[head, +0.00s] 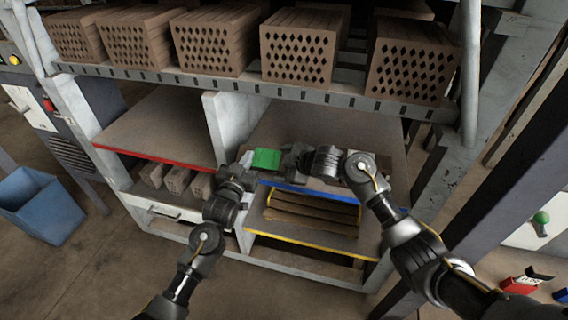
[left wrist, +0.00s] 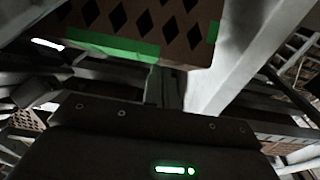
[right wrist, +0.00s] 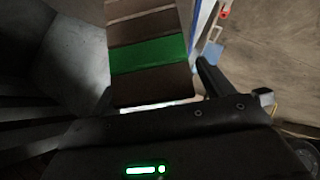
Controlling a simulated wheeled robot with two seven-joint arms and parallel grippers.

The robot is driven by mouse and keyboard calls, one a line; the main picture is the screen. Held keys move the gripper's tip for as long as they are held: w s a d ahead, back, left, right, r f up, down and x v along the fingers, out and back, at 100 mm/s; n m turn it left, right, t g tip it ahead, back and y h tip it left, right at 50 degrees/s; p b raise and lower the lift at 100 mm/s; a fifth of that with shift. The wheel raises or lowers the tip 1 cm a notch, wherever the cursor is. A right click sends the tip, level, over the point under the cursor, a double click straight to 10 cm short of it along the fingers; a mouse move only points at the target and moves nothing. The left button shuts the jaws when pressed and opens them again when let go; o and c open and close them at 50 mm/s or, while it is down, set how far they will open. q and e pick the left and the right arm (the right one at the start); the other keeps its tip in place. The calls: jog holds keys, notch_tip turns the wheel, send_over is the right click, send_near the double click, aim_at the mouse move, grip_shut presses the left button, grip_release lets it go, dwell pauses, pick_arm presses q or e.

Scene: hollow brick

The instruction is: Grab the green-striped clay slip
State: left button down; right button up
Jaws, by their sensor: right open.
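The green-striped clay slip shows in the head view as a bright green patch (head: 266,158) on the middle shelf, between my two grippers; the rest of it is mostly hidden. In the right wrist view a brown banded clay piece with a green stripe (right wrist: 148,55) stands in front of my right gripper, with one dark finger beside its right edge. My right gripper (head: 293,160) is open, close to the right of the green patch. My left gripper (head: 246,168) is just left of it. The left wrist view shows a diamond-holed clay face with green bands (left wrist: 115,45) above the gripper; its jaw gap is unclear.
Several hollow bricks (head: 300,48) line the upper shelf above my arms. The red-edged shelf board (head: 160,125) at left is bare. Brown slabs lie on the yellow-edged lower shelf (head: 310,243). A blue bin (head: 40,205) stands on the floor at left.

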pick_arm(q)
jog(key=shift+s+d+f, duration=0.1)
jog(key=shift+f, duration=0.6)
pick_arm(e)
jog(key=c, duration=1.1)
pick_arm(q)
jog(key=shift+r, duration=0.7)
pick_arm(e)
jog(key=shift+d+f, duration=0.1)
jog(key=shift+f, duration=0.1)
jog(key=shift+c, duration=0.3)
